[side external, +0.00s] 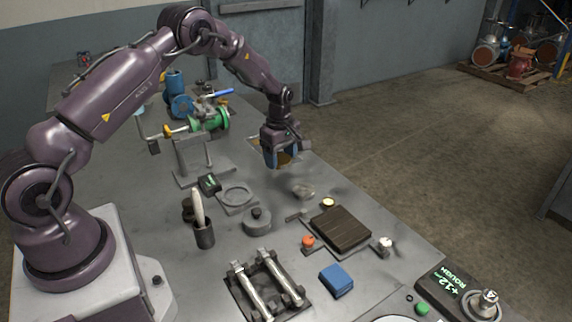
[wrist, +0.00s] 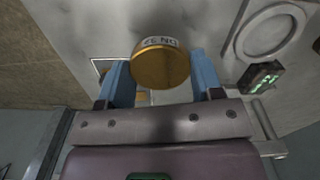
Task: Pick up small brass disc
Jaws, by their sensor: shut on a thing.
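The small brass disc (wrist: 160,66) is between the two blue fingers of my gripper (wrist: 160,80) in the wrist view. Its edge carries a pale label with dark lettering. My gripper is shut on it. In the side external view my gripper (side external: 282,158) points down over the far right part of the grey bench, and a bit of the brass disc (side external: 285,158) shows between the fingers. I cannot tell exactly how high it is above the bench.
A plate with a round ring (side external: 238,195) and a small green-lit display (side external: 209,184) sit left of the gripper. Green valve parts (side external: 212,122) stand behind left.

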